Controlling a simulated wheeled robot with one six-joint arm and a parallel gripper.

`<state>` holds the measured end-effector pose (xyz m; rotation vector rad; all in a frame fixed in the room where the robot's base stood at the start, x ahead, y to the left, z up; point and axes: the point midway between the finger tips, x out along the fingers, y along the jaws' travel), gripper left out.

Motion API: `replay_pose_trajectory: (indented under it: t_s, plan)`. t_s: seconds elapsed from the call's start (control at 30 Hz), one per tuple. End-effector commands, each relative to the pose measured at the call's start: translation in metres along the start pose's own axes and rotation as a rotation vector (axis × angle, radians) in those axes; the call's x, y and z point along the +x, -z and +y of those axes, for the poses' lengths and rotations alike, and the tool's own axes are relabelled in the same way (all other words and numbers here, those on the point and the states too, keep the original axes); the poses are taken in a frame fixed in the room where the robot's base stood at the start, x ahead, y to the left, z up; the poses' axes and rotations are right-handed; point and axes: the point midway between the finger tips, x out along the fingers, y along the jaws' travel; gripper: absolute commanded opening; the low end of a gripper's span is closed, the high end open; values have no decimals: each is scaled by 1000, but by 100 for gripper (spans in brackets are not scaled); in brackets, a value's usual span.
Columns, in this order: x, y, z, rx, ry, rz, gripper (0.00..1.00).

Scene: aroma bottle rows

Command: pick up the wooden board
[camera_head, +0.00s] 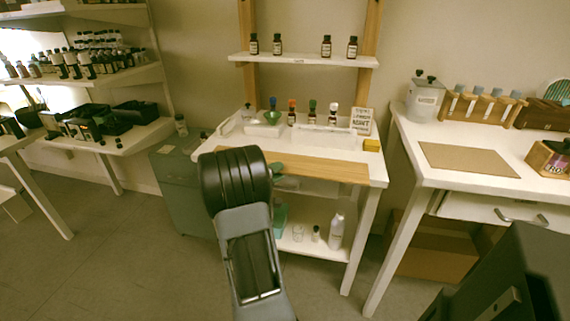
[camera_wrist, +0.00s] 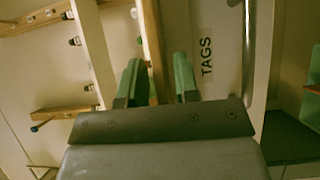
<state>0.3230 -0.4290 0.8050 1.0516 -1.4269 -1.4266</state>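The wooden board (camera_head: 322,168) is a long, thin, light-brown plank lying flat along the front edge of the white middle table (camera_head: 375,172). My arm hides part of its left side in the head view. My gripper (camera_head: 279,176) is at the board's front edge, mostly hidden behind my dark wrist. In the wrist view, the two green fingers of my gripper (camera_wrist: 160,84) are apart. A wooden strip, seemingly the board's edge (camera_wrist: 151,42), runs between them with gaps visible on both sides. Whether a finger touches it is unclear.
Several bottles (camera_head: 312,112) and a green funnel (camera_head: 269,118) stand behind the board. A yellow block (camera_head: 372,145) is near its right end. A drawer front labelled TAGS (camera_wrist: 218,45) is close to the fingers. The right table (camera_head: 405,150) holds a flat brown mat (camera_head: 468,159).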

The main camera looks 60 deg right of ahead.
Motion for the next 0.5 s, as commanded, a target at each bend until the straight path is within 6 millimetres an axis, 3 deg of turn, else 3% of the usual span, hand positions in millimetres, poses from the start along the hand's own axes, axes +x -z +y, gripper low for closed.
replay_pose_trajectory:
  t_s: [0.3, 0.5]
  plan:
    - [0, 0, 0, 0, 0, 0, 0]
    - [0, 0, 0, 0, 0, 0, 0]
